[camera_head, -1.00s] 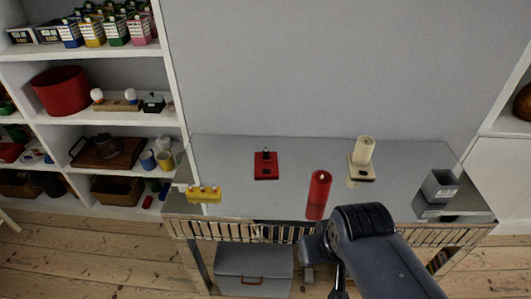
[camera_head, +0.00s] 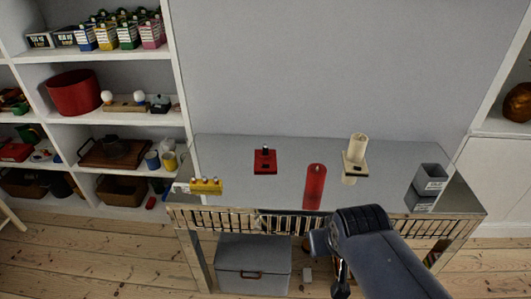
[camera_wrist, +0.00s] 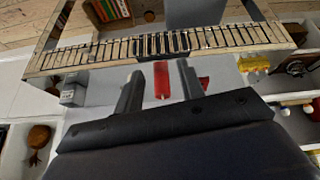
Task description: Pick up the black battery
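A dark grey box-shaped block (camera_head: 430,180) with a white label stands at the right end of the mirrored table. It is the closest match I see to a black battery, but I cannot tell for sure. It also shows in the wrist view (camera_wrist: 72,92), at the left. My gripper (camera_wrist: 159,70) is open and empty in the wrist view, its two fingers apart. A red candle (camera_wrist: 162,80) shows beyond and between the fingers. In the head view my arm is in front of the table, left of the block and apart from it.
On the mirrored tabletop (camera_head: 225,150) stand the red candle (camera_head: 315,187), a cream candle on a holder (camera_head: 356,155), a red plate with a dark knob (camera_head: 265,160) and a yellow item (camera_head: 206,186). A grey chest (camera_head: 253,270) sits below. Full shelves (camera_head: 185,75) stand left.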

